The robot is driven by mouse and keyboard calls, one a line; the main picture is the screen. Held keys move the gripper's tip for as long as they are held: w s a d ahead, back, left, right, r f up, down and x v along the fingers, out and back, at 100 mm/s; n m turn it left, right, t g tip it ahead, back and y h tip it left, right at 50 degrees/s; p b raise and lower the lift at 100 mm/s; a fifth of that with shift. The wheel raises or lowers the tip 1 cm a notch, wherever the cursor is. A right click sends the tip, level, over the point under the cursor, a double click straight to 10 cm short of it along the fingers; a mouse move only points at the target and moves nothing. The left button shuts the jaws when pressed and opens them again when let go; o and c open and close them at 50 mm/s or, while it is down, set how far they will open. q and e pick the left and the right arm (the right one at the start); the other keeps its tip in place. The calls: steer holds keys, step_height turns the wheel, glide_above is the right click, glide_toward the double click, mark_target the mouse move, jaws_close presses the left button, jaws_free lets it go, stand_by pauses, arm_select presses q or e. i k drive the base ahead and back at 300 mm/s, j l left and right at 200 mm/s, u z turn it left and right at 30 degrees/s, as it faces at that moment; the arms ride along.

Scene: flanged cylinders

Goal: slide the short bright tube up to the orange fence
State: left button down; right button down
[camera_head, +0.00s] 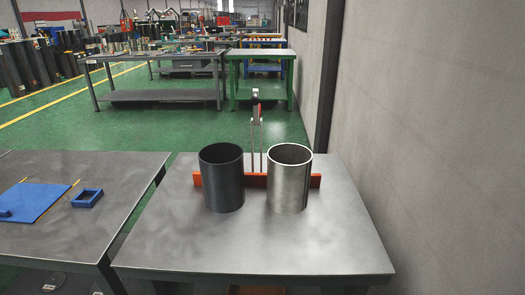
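A bright, shiny metal tube (289,182) stands upright on the grey metal table, open at the top. A dark tube (222,180) of about the same height stands upright to its left, with a gap between them. The low orange fence (256,181) runs across behind both tubes, and its ends show to either side of them. The foot of the bright tube's far side is hidden, so I cannot tell whether it touches the fence. Neither of my grippers is in view.
An upright metal piece with a red part (257,112) rises behind the fence. The near tabletop (255,245) is clear. A second table (105,230) at left holds a blue mat (38,202) and a blue frame (87,198). A wall (430,150) stands close at right.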

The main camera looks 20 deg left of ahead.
mark_target(288, 179)
steer(key=j+z, duration=0.15)
steer(key=z, duration=0.25)
steer(key=j+z, duration=0.15)
steer(key=z, duration=0.3)
steer(key=j+z, duration=0.25)
steer(key=j, duration=0.2)
steer(key=k+j+z, duration=0.25)
steer(key=j, duration=0.15)
steer(key=k+j, duration=0.1)
steer(key=j, duration=0.7)
steer(key=k+j+z, duration=0.1)
steer(key=j, duration=0.3)
